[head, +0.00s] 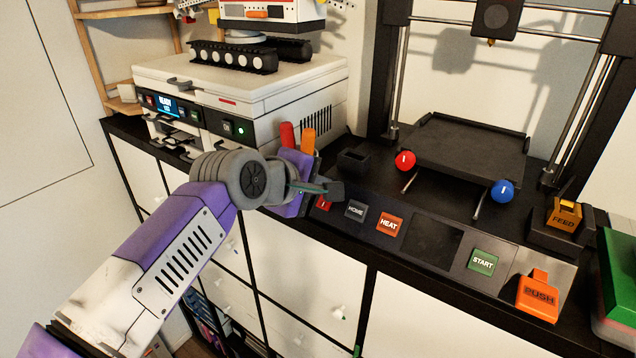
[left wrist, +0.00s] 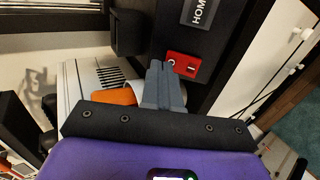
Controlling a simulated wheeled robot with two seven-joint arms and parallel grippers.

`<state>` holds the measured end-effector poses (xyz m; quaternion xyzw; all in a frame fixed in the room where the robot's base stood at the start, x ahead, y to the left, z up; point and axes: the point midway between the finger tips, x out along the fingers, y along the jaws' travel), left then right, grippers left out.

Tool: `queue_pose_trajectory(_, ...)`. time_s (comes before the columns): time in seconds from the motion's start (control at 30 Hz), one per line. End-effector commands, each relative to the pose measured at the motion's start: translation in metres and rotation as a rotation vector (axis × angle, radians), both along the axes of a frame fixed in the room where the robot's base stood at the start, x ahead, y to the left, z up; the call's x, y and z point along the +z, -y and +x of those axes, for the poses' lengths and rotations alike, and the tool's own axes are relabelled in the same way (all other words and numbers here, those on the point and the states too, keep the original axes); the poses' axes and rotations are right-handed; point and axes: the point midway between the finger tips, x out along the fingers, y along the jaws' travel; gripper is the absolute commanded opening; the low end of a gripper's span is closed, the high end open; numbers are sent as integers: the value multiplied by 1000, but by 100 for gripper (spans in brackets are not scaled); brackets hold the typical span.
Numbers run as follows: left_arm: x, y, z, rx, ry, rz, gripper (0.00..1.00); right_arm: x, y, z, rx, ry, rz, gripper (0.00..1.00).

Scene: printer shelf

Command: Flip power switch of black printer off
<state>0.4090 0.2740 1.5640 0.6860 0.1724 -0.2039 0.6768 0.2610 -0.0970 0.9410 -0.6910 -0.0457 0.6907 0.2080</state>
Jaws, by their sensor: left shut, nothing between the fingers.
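The black printer (head: 440,232) stands on the cabinet at the right, with a row of labelled buttons along its front. A red rocker switch (left wrist: 183,65) with a white mark sits at the left end of that row; in the head view (head: 323,203) it is partly hidden by my gripper. My left gripper (head: 335,190) is shut and empty, its fingertips close beside the red switch. In the left wrist view the closed fingertips (left wrist: 163,68) reach the switch's edge; I cannot tell whether they touch it. My right gripper is not in view.
HOME (head: 356,210), HEAT (head: 390,223) and START (head: 482,262) buttons line the printer's front. Red (head: 405,160) and blue (head: 503,190) knobs stand by the print bed. A white machine (head: 240,90) stands left. Orange PUSH (head: 539,295) and FEED (head: 565,215) parts are at right.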

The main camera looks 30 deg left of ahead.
Motion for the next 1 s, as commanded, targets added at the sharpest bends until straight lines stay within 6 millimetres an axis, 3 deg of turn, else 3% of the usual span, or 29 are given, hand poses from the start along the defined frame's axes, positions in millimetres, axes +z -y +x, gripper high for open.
queue_pose_trajectory(0.27,3,0,-2,-1,0,0,0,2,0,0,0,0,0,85)
queue_pose_trajectory(0.43,23,2,-13,-5,5,0,0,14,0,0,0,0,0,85)
queue_pose_trajectory(0.8,78,-1,-68,-8,4,1,0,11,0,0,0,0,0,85)
queue_pose_trajectory(1.0,95,-2,-85,-9,2,1,0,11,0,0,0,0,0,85)
